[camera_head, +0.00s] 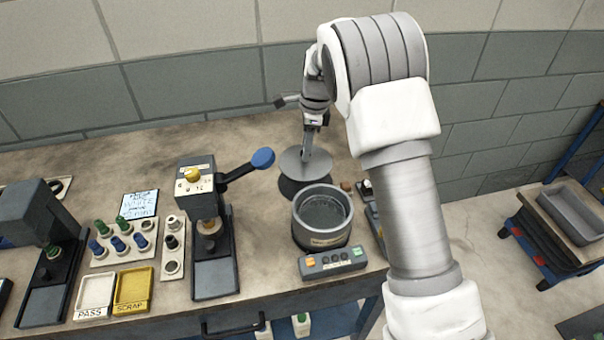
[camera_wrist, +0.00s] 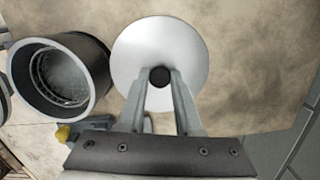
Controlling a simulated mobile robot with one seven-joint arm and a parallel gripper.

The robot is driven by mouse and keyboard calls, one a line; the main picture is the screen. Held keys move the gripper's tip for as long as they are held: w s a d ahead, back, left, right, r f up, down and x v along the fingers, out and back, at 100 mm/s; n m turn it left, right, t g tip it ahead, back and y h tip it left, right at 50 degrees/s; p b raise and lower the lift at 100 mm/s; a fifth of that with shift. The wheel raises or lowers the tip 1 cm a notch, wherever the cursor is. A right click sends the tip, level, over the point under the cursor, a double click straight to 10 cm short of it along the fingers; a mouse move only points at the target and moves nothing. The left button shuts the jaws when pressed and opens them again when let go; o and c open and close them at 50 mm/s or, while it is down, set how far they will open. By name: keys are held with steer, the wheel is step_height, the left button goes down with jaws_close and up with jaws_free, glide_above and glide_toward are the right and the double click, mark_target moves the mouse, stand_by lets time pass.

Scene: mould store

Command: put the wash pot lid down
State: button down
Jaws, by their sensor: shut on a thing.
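The wash pot lid (camera_head: 318,170) is a flat round grey disc with a small dark knob, which shows in the wrist view (camera_wrist: 155,40). My gripper (camera_head: 307,154) is shut on the knob, with a fingertip on each side of it in the wrist view (camera_wrist: 160,78). The lid is over the bench behind the wash pot and slightly to its left. A dark patch under the lid may be its shadow or a support; I cannot tell which. The wash pot (camera_head: 320,240) is a dark grey round pot, open at the top, with a perforated inside (camera_wrist: 70,78).
A control box (camera_head: 332,263) with coloured buttons stands in front of the pot. A lever press (camera_head: 200,206) with a blue-knobbed handle (camera_head: 262,158) is to the left. The bench top (camera_head: 240,140) behind the press is clear. A grey bin (camera_head: 575,212) stands on a cart at the right.

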mark_target(306, 167)
steer(key=shift+f, duration=3.4)
steer(key=shift+f, duration=0.2)
steer(key=c, duration=0.6)
jaws_free()
